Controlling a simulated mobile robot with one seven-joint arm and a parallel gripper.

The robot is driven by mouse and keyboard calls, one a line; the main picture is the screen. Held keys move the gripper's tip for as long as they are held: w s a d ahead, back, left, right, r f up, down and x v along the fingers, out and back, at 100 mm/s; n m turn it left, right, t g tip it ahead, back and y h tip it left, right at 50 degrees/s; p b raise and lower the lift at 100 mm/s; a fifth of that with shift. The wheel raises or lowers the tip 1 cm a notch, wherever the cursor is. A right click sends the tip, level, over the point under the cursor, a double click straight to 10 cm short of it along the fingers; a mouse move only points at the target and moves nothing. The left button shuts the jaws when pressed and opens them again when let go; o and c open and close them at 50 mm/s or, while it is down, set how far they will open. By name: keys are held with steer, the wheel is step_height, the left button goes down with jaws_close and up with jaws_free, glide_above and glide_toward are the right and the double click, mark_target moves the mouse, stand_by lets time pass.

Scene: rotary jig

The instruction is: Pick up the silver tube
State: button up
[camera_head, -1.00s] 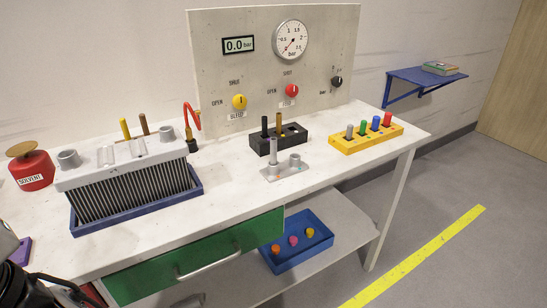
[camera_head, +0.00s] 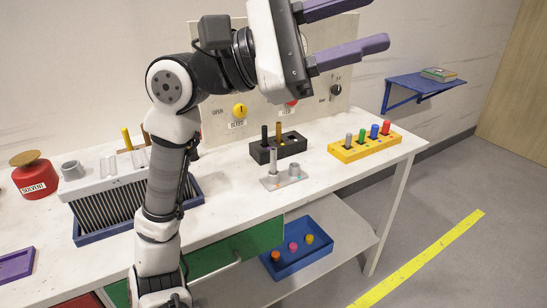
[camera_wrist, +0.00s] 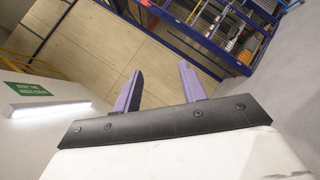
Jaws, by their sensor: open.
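An upright silver tube (camera_head: 273,161) stands on a small light-grey plate (camera_head: 285,182) near the middle of the bench, beside a short grey cup (camera_head: 295,171). A shorter grey peg (camera_head: 349,140) stands in the yellow block at the right; I cannot tell for certain which of these two is the silver tube. My gripper (camera_head: 376,22) is high above the bench, up and to the right of the plate, with its purple fingers pointing right. The fingers are apart and empty; they also show in the wrist view (camera_wrist: 160,70), which has no tube in it.
A black block (camera_head: 294,147) with dark and brown pegs stands just behind the plate. The yellow block (camera_head: 376,149) also holds green, blue and red pegs. A finned rack (camera_head: 110,201) and a red solvent can (camera_head: 37,178) are at the left. A gauge panel (camera_head: 215,103) stands behind.

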steer(key=w+d+f+m+t+y, duration=0.1)
steer(key=w+d+f+t+y, duration=0.25)
steer(key=w+f+y, duration=0.35)
steer(key=w+d+f+m+t+y, duration=0.1)
steer(key=w+d+f+t+y, duration=0.1)
steer(key=w+d+f+y, duration=0.4)
steer(key=m+t+y+p, duration=0.1)
steer(key=y+p, duration=0.1)
steer(key=y, duration=0.8)
glide_toward(272, 156)
steer(key=x, duration=0.5)
steer(key=shift+w+a+f+p, duration=0.1)
steer(key=shift+w+f+p, duration=0.05)
steer(key=shift+w+p, duration=0.2)
steer(key=shift+t, duration=0.25)
steer(key=shift+d+p+x, duration=0.2)
steer(key=shift+p+x, duration=0.65)
steer(key=shift+x, duration=2.15)
steer(key=shift+w, duration=0.1)
jaws_close()
